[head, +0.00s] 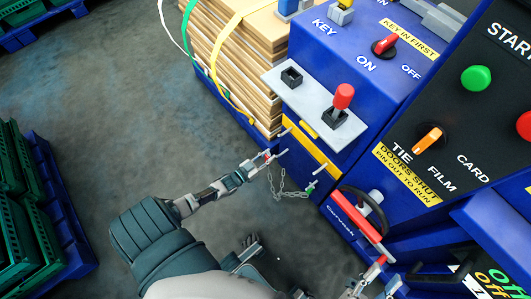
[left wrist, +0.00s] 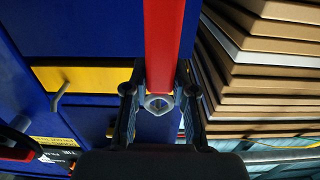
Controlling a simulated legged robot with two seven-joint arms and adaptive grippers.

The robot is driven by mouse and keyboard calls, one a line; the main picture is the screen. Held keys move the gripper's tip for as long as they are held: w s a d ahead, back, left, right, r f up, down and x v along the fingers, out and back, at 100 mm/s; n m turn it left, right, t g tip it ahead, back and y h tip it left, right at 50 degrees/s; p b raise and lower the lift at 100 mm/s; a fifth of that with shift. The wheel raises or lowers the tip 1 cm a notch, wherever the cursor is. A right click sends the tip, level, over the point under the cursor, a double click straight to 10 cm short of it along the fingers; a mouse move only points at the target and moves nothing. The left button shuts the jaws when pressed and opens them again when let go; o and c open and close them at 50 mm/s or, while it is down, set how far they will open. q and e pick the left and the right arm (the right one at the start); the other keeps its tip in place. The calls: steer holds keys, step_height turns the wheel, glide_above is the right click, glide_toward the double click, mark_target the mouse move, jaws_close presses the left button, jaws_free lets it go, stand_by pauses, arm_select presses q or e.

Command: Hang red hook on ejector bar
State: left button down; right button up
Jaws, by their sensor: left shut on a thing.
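My left gripper (head: 264,160) is shut on a red bar-like piece, the red hook (left wrist: 165,40), close to the front of the blue machine. In the left wrist view the hook lies between the two fingers (left wrist: 159,92), with a grey ring (left wrist: 159,103) at its near end. In the head view only a speck of red shows at the fingertips. A yellow strip (head: 312,150) with grey pegs is just right of the gripper; it also shows in the left wrist view (left wrist: 85,77). I cannot tell which part is the ejector bar.
A chain (head: 277,188) hangs beside the machine front. A red lever (head: 356,214) and black wheel (head: 377,203) stick out at right. Strapped cardboard (head: 232,55) stands behind the gripper. Green crates (head: 12,190) are at far left. The floor (head: 120,110) between is clear.

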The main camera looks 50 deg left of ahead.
mark_target(268, 151)
arm_select(q)
steer(key=shift+r+p, duration=0.45)
steer(key=shift+r, duration=0.3)
steer(key=shift+r+p, duration=0.65)
steer(key=shift+r, duration=0.15)
steer(key=shift+r+p, duration=0.5)
steer(key=shift+r, duration=0.05)
steer(key=shift+r+p, duration=0.45)
steer(key=shift+r, duration=0.05)
arm_select(e)
steer(key=w+f+n+g+h, duration=0.1)
steer(key=w+f+g, duration=0.3)
steer(key=f+g, duration=0.4)
arm_select(q)
steer(key=shift+r+p, duration=0.45)
steer(key=shift+r, duration=0.1)
steer(key=shift+r+p, duration=0.5)
steer(key=shift+r, duration=0.1)
steer(key=shift+r+p, duration=0.5)
steer(key=shift+r, duration=0.05)
steer(key=shift+r+p, duration=0.35)
arm_select(e)
steer(key=s+d+f+g+h, duration=0.2)
steer(key=s+f+g, duration=0.3)
steer(key=f+g, duration=0.2)
steer(key=shift+s+d+f, duration=0.3)
steer(key=shift+f, duration=0.65)
